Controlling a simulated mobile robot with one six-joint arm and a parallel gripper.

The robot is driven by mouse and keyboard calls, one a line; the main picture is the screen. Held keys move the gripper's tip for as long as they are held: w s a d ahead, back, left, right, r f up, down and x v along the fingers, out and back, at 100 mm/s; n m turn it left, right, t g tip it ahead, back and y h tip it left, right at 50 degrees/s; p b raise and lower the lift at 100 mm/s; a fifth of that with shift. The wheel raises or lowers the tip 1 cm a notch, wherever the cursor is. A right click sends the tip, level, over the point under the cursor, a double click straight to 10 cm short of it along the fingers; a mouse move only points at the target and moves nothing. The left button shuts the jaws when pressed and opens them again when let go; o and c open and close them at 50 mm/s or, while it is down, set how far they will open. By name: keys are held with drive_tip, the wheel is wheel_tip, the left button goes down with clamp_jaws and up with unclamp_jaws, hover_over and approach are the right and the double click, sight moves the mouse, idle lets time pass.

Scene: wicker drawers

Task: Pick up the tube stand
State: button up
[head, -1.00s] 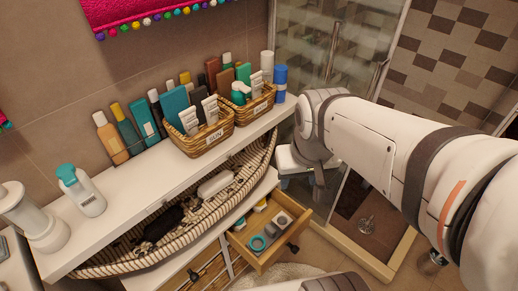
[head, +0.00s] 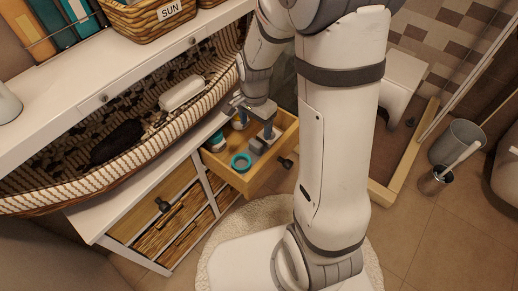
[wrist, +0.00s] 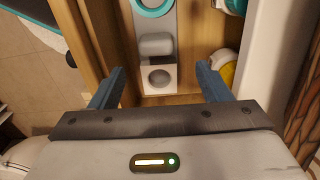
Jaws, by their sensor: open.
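A small pale square block with a round recess, which looks like the tube stand (wrist: 160,78), sits in the open drawer in the wrist view. A grey rounded block (wrist: 155,44) is right beside it. My gripper (wrist: 159,78) is open, its two blue fingers apart on the left and right of the stand, with nothing held. In the head view my gripper (head: 253,118) points down into the drawer (head: 272,158); its fingers and wrist hide most of the stand there. I cannot tell if the fingers touch it.
A teal ring (head: 241,162) and a teal-and-white container (head: 216,141) lie in the same drawer. The drawer walls stand close around my fingers. A striped basket (head: 190,125) sits on the shelf above left. A white counter (head: 150,62) overhangs behind.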

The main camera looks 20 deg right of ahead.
sight(257, 141)
drive_tip(key=f+b, duration=0.1)
drive_tip(key=f, duration=0.3)
drive_tip(key=f+b, duration=0.2)
drive_tip(key=f, duration=0.2)
drive_tip(key=shift+s+d+f, duration=0.1)
drive_tip(key=shift+d, duration=0.1)
drive_tip(key=c, duration=1.4)
